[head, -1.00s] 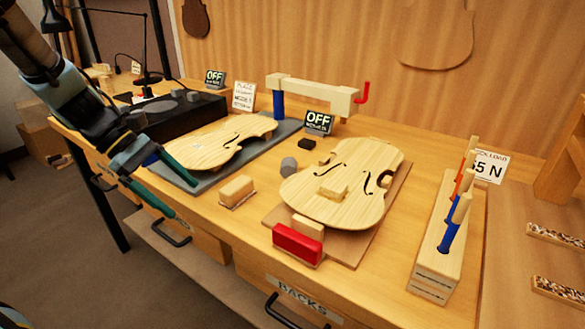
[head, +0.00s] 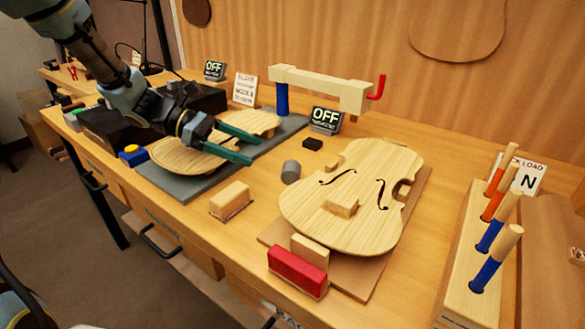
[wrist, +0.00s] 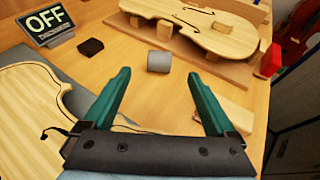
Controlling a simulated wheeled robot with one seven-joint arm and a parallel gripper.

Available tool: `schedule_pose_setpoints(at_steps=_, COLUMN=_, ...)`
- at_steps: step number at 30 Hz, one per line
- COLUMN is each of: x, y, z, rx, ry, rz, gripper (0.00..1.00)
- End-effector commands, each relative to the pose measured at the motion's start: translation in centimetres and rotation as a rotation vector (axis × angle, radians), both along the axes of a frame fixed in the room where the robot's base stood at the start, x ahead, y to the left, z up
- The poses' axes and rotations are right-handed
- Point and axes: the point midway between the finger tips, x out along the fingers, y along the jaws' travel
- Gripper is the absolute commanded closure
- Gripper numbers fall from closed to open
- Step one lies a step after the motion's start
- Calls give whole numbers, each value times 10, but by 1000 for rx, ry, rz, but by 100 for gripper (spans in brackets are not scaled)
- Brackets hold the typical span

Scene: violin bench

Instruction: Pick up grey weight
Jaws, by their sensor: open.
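The grey weight (head: 290,171) is a small cylinder on the bench top, between the two violin plates. It also shows in the wrist view (wrist: 159,62), upper middle, beyond and between my fingertips. My gripper (head: 252,144) is open and empty, with two green fingers. It hangs over the left violin plate (head: 185,156), to the left of the weight and apart from it. In the wrist view my gripper (wrist: 160,88) points towards the weight.
A small black block (head: 312,143) lies just behind the weight. The right violin plate (head: 375,180) is close on its right. A wooden block (head: 231,199) lies in front. A red block (head: 297,270) and a rack of chisels (head: 480,260) stand further right.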

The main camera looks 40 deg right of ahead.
Motion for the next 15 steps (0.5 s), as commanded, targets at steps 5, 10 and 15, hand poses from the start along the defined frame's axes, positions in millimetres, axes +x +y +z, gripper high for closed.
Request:
schedule_pose_setpoints(at_steps=5, x=-20, y=-19, z=-10, rx=1, ry=2, rz=-2, gripper=9)
schedule_pose_setpoints(at_steps=10, x=-28, y=-27, z=-16, rx=2, ry=0, rz=-1, gripper=9)
schedule_pose_setpoints(at_steps=15, x=-42, y=-39, z=-20, rx=2, ry=1, rz=-3, gripper=9)
